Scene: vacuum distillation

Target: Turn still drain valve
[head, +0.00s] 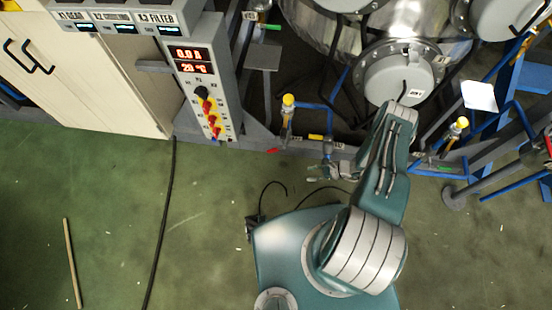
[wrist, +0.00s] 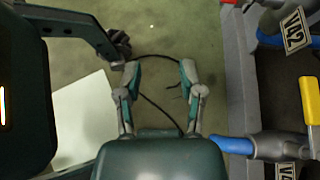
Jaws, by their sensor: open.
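My gripper (wrist: 160,74) is open and empty, its two fingers spread over the green floor in the wrist view. In the head view my gripper (head: 318,172) is low, beside the pipework under the still (head: 398,75). A valve with a yellow handle (wrist: 309,102) and a blue pipe (wrist: 232,145) is at the right of the wrist view, apart from the fingers. A yellow handle also shows in the head view (head: 315,137), just above my gripper. I cannot tell which valve is the still drain valve.
A red handle (head: 273,150) sits on the frame's lower edge, left of my gripper. Yellow-topped valves (head: 288,101) stand along the frame. A control panel (head: 203,90) and cream cabinet (head: 95,65) are left. A black cable (head: 165,220) crosses the otherwise mostly clear floor.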

